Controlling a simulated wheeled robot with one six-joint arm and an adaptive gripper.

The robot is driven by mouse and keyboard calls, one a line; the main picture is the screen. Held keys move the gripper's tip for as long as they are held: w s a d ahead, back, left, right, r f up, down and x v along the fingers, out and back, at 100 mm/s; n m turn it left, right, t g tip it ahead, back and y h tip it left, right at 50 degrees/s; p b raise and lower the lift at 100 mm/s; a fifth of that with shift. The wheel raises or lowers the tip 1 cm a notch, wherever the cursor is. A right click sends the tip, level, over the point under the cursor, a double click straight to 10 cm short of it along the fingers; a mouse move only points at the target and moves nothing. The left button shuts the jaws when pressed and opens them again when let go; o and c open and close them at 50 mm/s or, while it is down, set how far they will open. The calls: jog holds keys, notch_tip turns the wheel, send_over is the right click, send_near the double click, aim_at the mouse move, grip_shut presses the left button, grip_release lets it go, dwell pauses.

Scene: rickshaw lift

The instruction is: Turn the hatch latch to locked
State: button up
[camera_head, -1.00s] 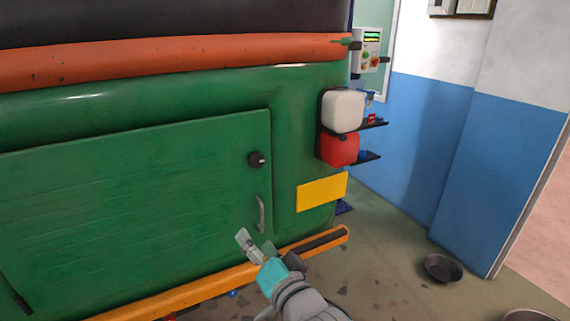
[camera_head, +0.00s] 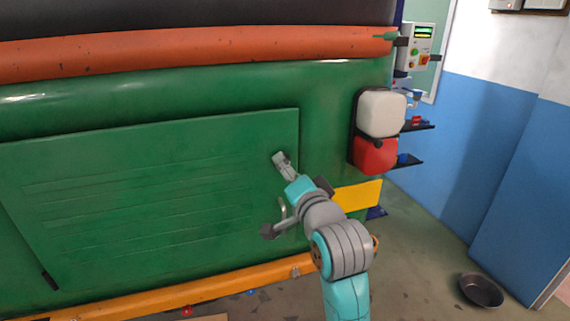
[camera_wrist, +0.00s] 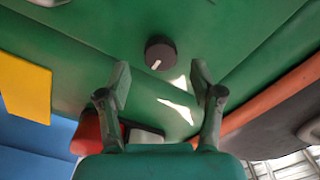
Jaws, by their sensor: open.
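The hatch latch is a round black knob (camera_wrist: 160,53) with a white pointer line, seen in the wrist view on the green hatch. The pointer runs from the knob's middle toward its lower edge in that view. My gripper (camera_wrist: 158,78) is open and empty, its two fingers spread to either side below the knob, with no visible contact.
White (camera_head: 381,112) and red (camera_head: 375,155) containers hang right of the hatch, above a yellow plate (camera_head: 357,196). An orange bar (camera_head: 190,286) runs below. A dark pan (camera_head: 481,290) lies on the floor.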

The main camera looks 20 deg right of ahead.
jog(key=shift+w, duration=1.85)
jog(key=c, duration=1.1)
